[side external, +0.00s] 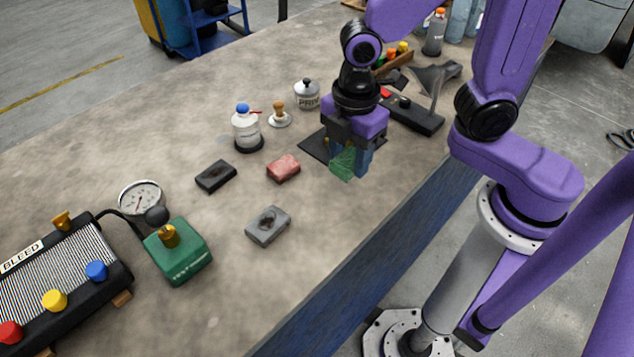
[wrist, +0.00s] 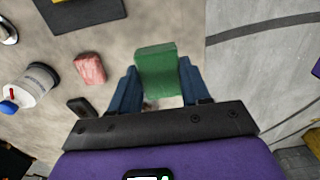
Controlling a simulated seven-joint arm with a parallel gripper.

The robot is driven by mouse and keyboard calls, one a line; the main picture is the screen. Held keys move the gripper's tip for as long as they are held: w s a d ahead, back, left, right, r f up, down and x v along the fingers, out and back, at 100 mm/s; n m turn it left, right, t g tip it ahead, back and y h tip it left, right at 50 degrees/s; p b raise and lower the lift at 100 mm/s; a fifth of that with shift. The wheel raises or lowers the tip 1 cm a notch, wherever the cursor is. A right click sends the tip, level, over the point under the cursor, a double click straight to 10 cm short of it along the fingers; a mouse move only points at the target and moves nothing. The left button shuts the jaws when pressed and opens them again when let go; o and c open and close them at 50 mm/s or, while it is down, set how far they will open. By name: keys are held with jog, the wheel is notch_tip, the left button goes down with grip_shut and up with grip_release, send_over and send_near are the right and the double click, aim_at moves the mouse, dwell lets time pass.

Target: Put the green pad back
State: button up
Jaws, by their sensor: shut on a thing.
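My gripper (side external: 352,165) is shut on the green pad (side external: 342,163), which hangs below it near the bench's front edge. In the wrist view the green pad (wrist: 157,68) sits between the two blue fingers of my gripper (wrist: 158,82). The pad appears clear of the bench top, though its height is hard to judge. The red pad (side external: 283,168) lies on the bench to the left. The grey pad (side external: 267,225) with a dark stain and the black pad (side external: 216,176) lie further left. A dark flat plate (side external: 313,147) is partly hidden behind my gripper.
A white bottle with a blue cap (side external: 245,128), a wooden-handled stamp (side external: 279,114) and a lidded pot (side external: 307,94) stand behind. A green block (side external: 178,252) and a gauge (side external: 141,197) are at left. A black stand (side external: 415,115) is at right. Bench around the grey pad is clear.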

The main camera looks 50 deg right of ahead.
send_over(317, 196)
notch_tip(317, 196, down, 6)
jog(key=shift+f, duration=1.65)
jog(key=shift+f, duration=0.2)
jog(key=o, duration=1)
notch_tip(317, 196, up, 12)
jog(key=s+d+m, duration=0.1)
jog(key=s+d, duration=0.3)
jog(key=s, duration=0.1)
jog(key=s+d+r+m, duration=0.1)
jog(key=s+d+m, duration=0.1)
jog(key=s+d, duration=0.2)
jog(key=s+d+r+m, duration=0.1)
jog(key=s+d+m, duration=0.1)
jog(key=s+d, duration=0.2)
jog(key=shift+s+d, duration=0.15)
jog(key=shift+s, duration=0.65)
jog(key=shift+s+d, duration=0.15)
jog(key=shift+s, duration=0.65)
